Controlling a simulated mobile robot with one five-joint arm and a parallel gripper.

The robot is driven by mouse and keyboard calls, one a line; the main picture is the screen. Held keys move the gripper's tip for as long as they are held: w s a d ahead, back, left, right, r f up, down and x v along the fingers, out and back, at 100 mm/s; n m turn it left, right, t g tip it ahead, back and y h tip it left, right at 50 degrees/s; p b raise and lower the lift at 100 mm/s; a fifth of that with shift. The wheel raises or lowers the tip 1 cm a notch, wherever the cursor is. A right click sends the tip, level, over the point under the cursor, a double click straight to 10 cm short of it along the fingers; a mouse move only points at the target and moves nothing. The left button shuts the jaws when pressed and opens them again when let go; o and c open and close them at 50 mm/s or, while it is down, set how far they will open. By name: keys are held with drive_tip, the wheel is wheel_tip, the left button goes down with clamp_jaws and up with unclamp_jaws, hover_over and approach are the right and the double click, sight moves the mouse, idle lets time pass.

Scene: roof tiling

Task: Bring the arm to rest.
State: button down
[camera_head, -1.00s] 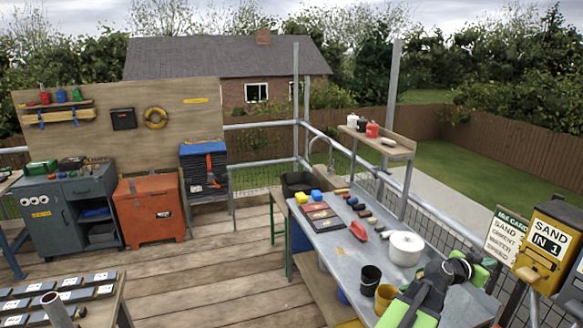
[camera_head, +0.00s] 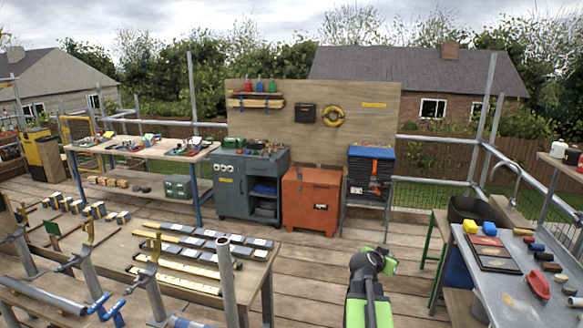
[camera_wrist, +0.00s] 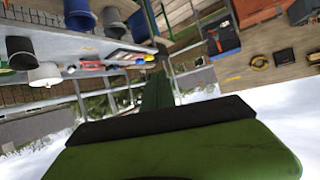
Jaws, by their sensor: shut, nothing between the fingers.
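My arm rises from the bottom edge of the head view, and my gripper (camera_head: 388,262) is at its green and black end, right of centre. It is shut and empty, held in front of the plank floor between the tile table and the grey workbench. It touches nothing that I can see. In the wrist view a broad green and black part of my own arm end (camera_wrist: 170,145) fills the bottom, and the room appears tilted behind it.
The tile table (camera_head: 265,262) stands to the left with rows of tiles. The grey workbench (camera_head: 480,275) with pots and tools is at the right. An orange chest (camera_head: 310,200) and a grey cabinet (camera_head: 235,190) stand behind. Plank floor (camera_head: 310,290) between is clear.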

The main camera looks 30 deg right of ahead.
drive_tip(key=w+a+f+n+t+y+b, duration=0.1)
drive_tip(key=w+a+f+n+y, duration=0.3)
drive_tip(key=a, duration=0.7)
drive_tip(key=w+a+f+b, duration=0.1)
drive_tip(key=w+a+f, duration=0.3)
drive_tip(key=a, duration=0.8)
drive_tip(key=w+a+f+n+t+y+b, duration=0.1)
drive_tip(key=w+a+f+n+y, duration=0.1)
drive_tip(key=w+a, duration=0.65)
drive_tip(key=s+a+f+n+g+y, duration=0.1)
drive_tip(key=s+a+f+n, duration=0.1)
drive_tip(key=a, duration=0.6)
drive_tip(key=s+a+f+n+g+y, duration=0.1)
drive_tip(key=s+a+f+y, duration=0.15)
drive_tip(key=a, duration=0.55)
drive_tip(key=s+a+f+n+g+y, duration=0.2)
drive_tip(key=s+a+n+g, duration=0.2)
drive_tip(key=s+a, duration=0.4)
drive_tip(key=shift+s+f+n, duration=0.25)
drive_tip(key=shift+s+n, duration=0.65)
drive_tip(key=shift+s, duration=0.1)
drive_tip(key=shift+d+y, duration=0.1)
drive_tip(key=shift+y, duration=0.15)
